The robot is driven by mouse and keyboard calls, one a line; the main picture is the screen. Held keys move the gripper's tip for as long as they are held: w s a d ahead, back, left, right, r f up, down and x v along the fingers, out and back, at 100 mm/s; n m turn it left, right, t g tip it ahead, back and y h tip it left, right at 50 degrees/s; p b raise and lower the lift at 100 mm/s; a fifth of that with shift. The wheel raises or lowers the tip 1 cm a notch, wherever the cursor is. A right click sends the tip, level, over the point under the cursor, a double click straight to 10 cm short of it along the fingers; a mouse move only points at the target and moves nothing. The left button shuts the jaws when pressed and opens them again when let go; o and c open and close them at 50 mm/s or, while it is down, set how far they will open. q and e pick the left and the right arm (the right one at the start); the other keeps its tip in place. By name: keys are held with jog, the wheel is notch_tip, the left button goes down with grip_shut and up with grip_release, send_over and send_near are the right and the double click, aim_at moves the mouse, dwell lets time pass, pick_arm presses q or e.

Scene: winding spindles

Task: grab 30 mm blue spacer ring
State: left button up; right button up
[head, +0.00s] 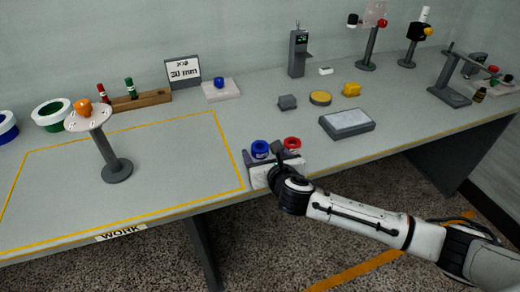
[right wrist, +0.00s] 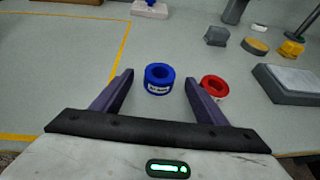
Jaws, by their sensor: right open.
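A blue ring (head: 260,150) with a white label lies on the table in front of my right gripper (head: 273,156). In the right wrist view the blue ring (right wrist: 158,82) shows between the two purple fingers of my right gripper (right wrist: 158,84), near their tips. The fingers are spread and hold nothing. I see gaps between the ring and both fingers. A red ring (head: 292,143) lies just to the right; in the right wrist view it (right wrist: 214,88) is beside the right finger. A card (head: 184,71) reading "30 mm" stands at the back. My left gripper is not in view.
A post with a round top (head: 117,170) stands inside the yellow outline at left. A grey scale-like block (head: 347,124), a yellow disc (head: 320,98) and a small grey block (head: 287,102) lie to the right. The table's front edge runs beneath my right arm.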

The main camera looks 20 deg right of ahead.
jog(key=shift+x, duration=1)
jog(key=shift+s, duration=0.1)
jog(key=c, duration=1.2)
jog(key=shift+o, duration=0.2)
